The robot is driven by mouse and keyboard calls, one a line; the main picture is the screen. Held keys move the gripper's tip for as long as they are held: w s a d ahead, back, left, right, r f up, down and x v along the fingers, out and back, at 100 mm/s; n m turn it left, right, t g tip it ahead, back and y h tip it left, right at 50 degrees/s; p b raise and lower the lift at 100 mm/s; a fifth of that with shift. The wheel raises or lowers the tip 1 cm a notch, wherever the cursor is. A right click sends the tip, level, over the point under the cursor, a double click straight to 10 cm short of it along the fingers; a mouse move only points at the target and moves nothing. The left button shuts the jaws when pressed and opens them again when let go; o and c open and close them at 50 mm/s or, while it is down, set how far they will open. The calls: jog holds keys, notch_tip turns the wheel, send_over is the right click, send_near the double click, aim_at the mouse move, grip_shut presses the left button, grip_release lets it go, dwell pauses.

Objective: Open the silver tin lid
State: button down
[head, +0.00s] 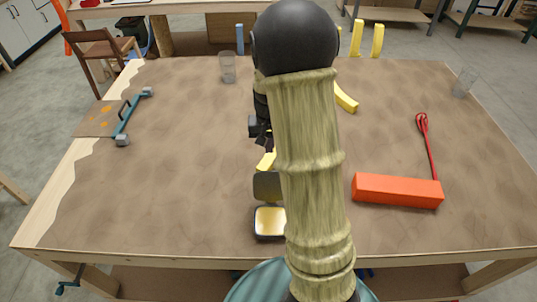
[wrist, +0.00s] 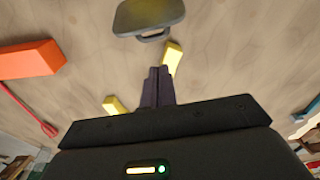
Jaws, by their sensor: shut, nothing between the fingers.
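The silver tin (head: 268,223) sits near the front edge of the table, its gold-coloured inside showing. Its grey lid (head: 267,186) stands raised at the far side of the tin. My arm covers the tin's right edge. In the wrist view the lid's grey outer face (wrist: 148,14) shows at the top, and the tin's inside is not visible. My gripper (wrist: 160,70) is shut and empty, a short way from the lid. In the head view my gripper (head: 266,142) is beyond the lid and partly hidden by my arm.
A yellow piece (head: 266,161) lies between my gripper and the lid. An orange block (head: 397,190) and a red tool (head: 430,145) are to the right. A teal clamp (head: 130,118) is at the left, and a clear glass (head: 227,67) stands at the back. The left-centre table is clear.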

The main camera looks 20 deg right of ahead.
jog(key=shift+s+r, duration=0.2)
jog(key=shift+r, duration=0.4)
jog(key=s+a+r+n+t, duration=0.1)
jog(key=s+a+n, duration=0.4)
jog(key=s+a, duration=0.5)
jog(key=s+r, duration=0.1)
jog(key=s, duration=0.3)
jog(key=shift+s+a+t, duration=0.2)
jog(key=shift+s+t, duration=0.05)
jog(key=shift+t, duration=0.15)
jog(key=shift+r, duration=0.1)
